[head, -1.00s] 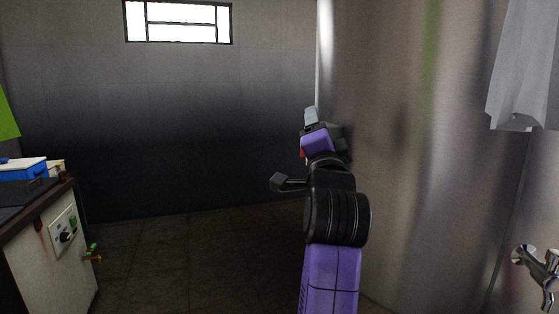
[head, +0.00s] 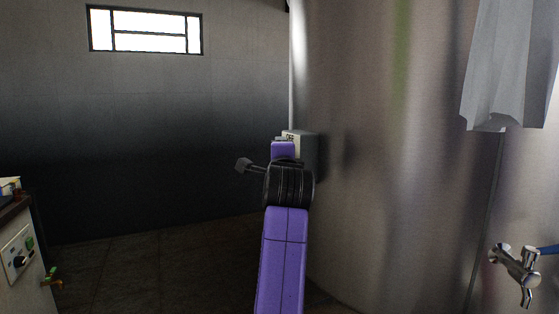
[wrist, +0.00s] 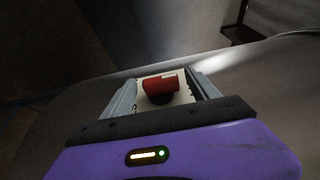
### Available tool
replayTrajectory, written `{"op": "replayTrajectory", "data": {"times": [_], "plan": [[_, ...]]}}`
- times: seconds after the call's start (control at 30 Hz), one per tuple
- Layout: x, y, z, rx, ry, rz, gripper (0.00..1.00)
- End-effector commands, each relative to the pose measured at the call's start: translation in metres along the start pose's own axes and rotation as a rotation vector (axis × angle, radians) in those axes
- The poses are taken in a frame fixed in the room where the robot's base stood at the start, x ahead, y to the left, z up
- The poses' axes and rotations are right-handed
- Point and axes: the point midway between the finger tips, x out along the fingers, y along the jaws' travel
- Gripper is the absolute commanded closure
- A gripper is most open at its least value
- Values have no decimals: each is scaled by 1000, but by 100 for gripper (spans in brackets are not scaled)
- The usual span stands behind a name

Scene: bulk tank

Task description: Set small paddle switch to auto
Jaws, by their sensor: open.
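The small paddle switch (wrist: 160,83) is red and sits on a cream face plate (wrist: 148,100), seen in the wrist view. My gripper (wrist: 163,90) is open, with one finger to each side of the red paddle. I cannot tell whether either finger touches it. In the head view, the grey switch box (head: 308,150) is on the side of the steel tank, with "OFF" partly readable on its face. My gripper is mostly hidden behind my own arm there, and the red paddle is hidden too.
The large steel tank (head: 390,170) fills the right side. A metal tap (head: 517,268) and a hanging grey cloth (head: 502,70) are at far right. A cabinet with a control panel (head: 20,252) stands at the left edge. The floor between is clear.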

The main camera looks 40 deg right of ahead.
Motion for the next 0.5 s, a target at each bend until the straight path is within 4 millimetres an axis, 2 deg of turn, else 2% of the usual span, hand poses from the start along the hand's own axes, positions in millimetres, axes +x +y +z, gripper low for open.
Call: {"op": "replayTrajectory", "data": {"times": [0.13, 0.4, 0.43, 0.5], "plan": [[10, 0, 0, 0, 0, -1, 31], [12, -1, 0, 0, -1, -1, 31], [12, -1, 0, 0, -1, -1, 33], [12, -1, 0, 0, -1, -1, 47]]}}
